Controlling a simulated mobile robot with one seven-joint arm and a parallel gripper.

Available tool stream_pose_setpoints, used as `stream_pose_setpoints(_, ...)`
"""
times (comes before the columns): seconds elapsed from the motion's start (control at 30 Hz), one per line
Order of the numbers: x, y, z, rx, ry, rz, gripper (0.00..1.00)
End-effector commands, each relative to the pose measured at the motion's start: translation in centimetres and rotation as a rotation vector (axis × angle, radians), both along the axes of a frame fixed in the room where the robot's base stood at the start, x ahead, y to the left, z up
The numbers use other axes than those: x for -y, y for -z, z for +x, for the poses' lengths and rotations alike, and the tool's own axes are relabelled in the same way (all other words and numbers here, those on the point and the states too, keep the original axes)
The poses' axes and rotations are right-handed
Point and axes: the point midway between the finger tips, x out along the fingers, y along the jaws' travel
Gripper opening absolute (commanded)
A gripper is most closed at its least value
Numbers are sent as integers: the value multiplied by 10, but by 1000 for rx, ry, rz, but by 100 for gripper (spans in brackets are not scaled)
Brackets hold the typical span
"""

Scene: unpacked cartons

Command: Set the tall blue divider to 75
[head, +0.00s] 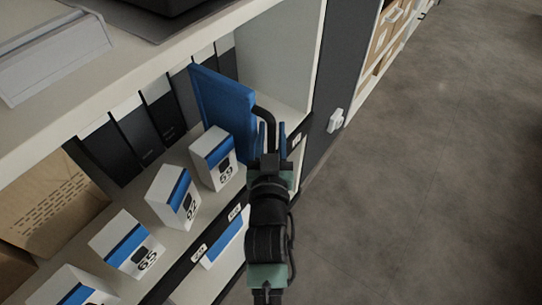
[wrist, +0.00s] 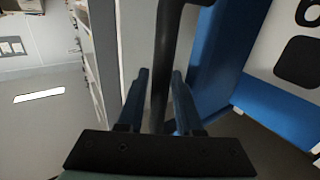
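The tall blue divider (head: 222,103) stands upright on the shelf, to the right of the white box marked 59. It also shows in the wrist view (wrist: 215,55) as a blue panel right of my fingers. Its black handle (head: 266,114) sticks out toward the aisle. My gripper (head: 272,138) is at this handle, with its two blue fingers pointing in at it. In the wrist view the handle bar (wrist: 160,85) runs between the fingertips, with a visible gap on each side. My gripper looks open around it. The small shelf-edge labels (head: 235,213) are too small to read surely.
Several white-and-blue boxes, such as the one marked 59 (head: 213,160), stand left of the divider. Dark binders (head: 136,133) are behind them. The shelf right of the divider (head: 280,104) looks clear up to the dark end panel (head: 338,95). A white top surface overhangs at left.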

Motion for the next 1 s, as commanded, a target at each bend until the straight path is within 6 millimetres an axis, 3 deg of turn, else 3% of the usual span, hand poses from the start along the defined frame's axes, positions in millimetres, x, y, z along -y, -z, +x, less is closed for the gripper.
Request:
stream_pose_setpoints(0.53, -3, -1, -97, -5, 2, 0, 35)
stream_pose_setpoints(0.73, -3, -1, -113, -3, 2, 0, 35)
stream_pose_setpoints(1.0, -3, 0, -116, -1, 2, 0, 35)
